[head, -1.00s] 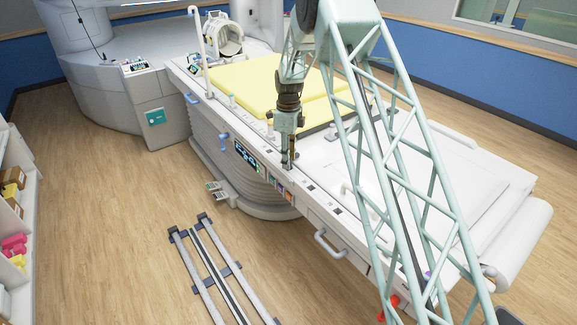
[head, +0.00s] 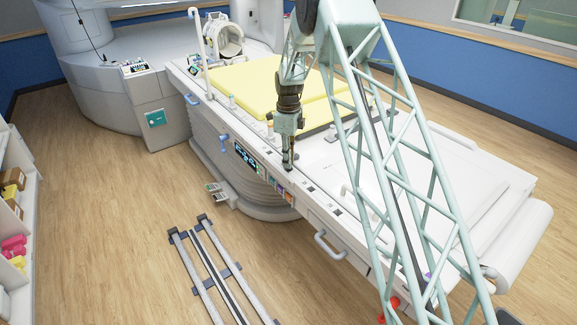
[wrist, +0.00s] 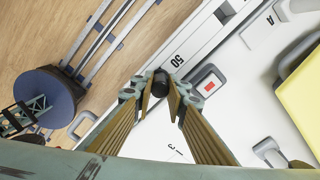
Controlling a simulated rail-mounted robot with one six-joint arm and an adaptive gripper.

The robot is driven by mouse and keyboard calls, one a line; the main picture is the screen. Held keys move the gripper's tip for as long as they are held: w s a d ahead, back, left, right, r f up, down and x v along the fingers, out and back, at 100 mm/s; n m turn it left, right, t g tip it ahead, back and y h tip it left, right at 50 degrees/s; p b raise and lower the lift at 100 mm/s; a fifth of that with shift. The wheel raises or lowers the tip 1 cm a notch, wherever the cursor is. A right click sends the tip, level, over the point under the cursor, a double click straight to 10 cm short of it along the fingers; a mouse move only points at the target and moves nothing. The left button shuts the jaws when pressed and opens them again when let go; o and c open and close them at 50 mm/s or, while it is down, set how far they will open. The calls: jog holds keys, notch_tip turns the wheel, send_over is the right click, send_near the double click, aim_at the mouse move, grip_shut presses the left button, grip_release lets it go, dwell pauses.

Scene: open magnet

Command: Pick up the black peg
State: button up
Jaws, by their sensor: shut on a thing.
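The black peg (wrist: 160,80) is a short dark cylinder seen end-on in the wrist view, at the edge of the white table beside the printed rail marked 50. My gripper (wrist: 159,90) has its two fingers on either side of the peg, shut on it. In the head view my gripper (head: 288,166) points down at the near long edge of the patient table (head: 400,205). The peg is too small and dark to separate from the fingers there. Whether the peg's lower end still sits in the table cannot be told.
A yellow pad (head: 250,88) lies on the table behind my gripper. A white post (head: 198,45) stands toward the far end. A button with a red square (wrist: 209,86) lies right of the peg. Metal rails (head: 205,270) lie on the floor in front.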

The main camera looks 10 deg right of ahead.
notch_tip(320, 180, up, 10)
jog(key=shift+f+p, duration=0.25)
jog(key=shift+p, duration=0.05)
jog(key=shift+r, duration=0.3)
jog(key=shift+s, duration=0.1)
dwell(0.8)
